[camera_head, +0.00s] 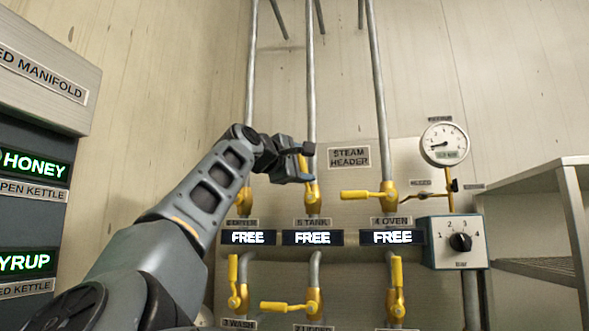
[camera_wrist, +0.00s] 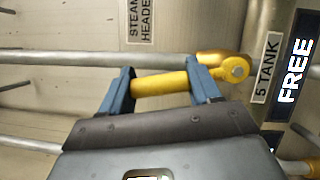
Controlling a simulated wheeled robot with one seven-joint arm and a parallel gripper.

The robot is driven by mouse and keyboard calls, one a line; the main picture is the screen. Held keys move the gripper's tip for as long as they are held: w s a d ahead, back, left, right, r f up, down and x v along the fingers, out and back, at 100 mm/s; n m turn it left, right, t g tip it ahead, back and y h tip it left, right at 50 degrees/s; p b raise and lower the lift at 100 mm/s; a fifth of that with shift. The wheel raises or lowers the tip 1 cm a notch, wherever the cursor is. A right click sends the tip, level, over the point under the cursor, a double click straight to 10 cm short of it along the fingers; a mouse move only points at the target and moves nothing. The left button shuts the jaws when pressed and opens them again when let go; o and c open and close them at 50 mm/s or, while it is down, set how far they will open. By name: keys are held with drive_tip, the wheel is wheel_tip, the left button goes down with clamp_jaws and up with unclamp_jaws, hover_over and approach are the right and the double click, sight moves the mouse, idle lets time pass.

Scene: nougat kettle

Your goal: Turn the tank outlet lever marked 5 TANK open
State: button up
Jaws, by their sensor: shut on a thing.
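The lever marked 5 TANK has a yellow handle (camera_wrist: 160,84) on a brass valve body (camera_head: 313,198). In the wrist view the handle lies roughly along the grey pipe, slightly tilted from it. My gripper (camera_head: 306,164) is at this handle, just above the 5 TANK label (camera_head: 313,222). In the wrist view its two blue fingers (camera_wrist: 161,84) stand at either end of the visible handle, with the yellow bar between them. My gripper is shut on the handle. The handle's outer tip is hidden by a finger. The display (camera_head: 313,238) below reads FREE.
Left of it, a neighbouring yellow lever (camera_head: 243,198) is partly behind my arm. The 4 OVEN lever (camera_head: 362,194) points left. Several more yellow levers sit below. A gauge (camera_head: 444,144), a dial box (camera_head: 455,242) and a shelf (camera_head: 530,180) are at right.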

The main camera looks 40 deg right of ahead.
drive_tip(key=shift+s+d+m+g+y, duration=0.35)
drive_tip(key=shift+s+d+m, duration=0.3)
drive_tip(key=shift+m, duration=0.55)
drive_tip(key=shift+s, duration=0.1)
drive_tip(key=o, duration=1.4)
drive_tip(key=shift+a, duration=0.1)
